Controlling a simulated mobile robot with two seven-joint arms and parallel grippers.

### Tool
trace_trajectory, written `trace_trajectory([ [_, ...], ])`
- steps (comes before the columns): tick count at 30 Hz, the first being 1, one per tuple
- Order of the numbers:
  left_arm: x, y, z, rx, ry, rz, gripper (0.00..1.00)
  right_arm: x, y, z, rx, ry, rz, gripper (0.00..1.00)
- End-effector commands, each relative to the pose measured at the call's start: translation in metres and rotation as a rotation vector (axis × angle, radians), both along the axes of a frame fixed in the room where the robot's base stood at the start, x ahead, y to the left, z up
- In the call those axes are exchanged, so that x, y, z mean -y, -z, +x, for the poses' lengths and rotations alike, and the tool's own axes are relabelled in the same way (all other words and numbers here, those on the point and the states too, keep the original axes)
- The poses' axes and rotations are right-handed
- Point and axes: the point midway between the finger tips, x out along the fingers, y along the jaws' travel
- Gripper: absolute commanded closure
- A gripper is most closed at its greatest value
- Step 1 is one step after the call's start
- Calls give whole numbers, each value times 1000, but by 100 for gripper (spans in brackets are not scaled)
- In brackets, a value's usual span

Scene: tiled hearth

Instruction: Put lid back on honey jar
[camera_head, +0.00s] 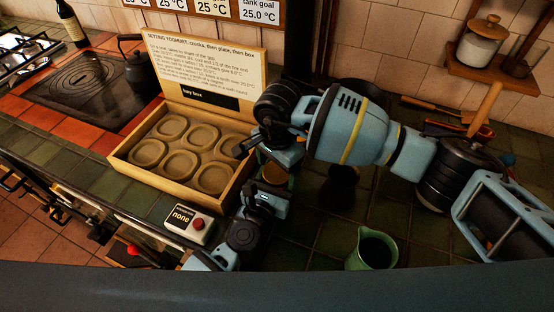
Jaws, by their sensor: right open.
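A small round amber thing (277,176), perhaps the honey jar, stands on the green tiles just right of the hay box. My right arm partly covers it. My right gripper (258,150) is open, beside the box's right edge and just up and left of the amber thing. My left gripper (262,200) is low in the picture, just below the amber thing; its fingers are too small and dark to read. I cannot make out a loose lid. A dark round shape (343,180) lies under my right arm; I cannot tell what it is.
The open hay box (140,183) with several round hollows fills the middle left. A green jug (371,250) stands front right. A lidded glass jar (480,45) is on the wall shelf.

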Motion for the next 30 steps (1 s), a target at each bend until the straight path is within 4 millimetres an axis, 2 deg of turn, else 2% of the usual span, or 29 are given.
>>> trace_trajectory([
  [8,0,-2,0,3,0,-1,100,0,1,0,1,-1,-1,17],
  [19,0,-2,0,3,0,-1,100,0,1,0,1,-1,-1,62],
  [23,0,-2,0,3,0,-1,100,0,1,0,0,29,0,62],
  [30,0,-2,1,3,0,-1,100,0,1,0,-2,248,6,62],
])
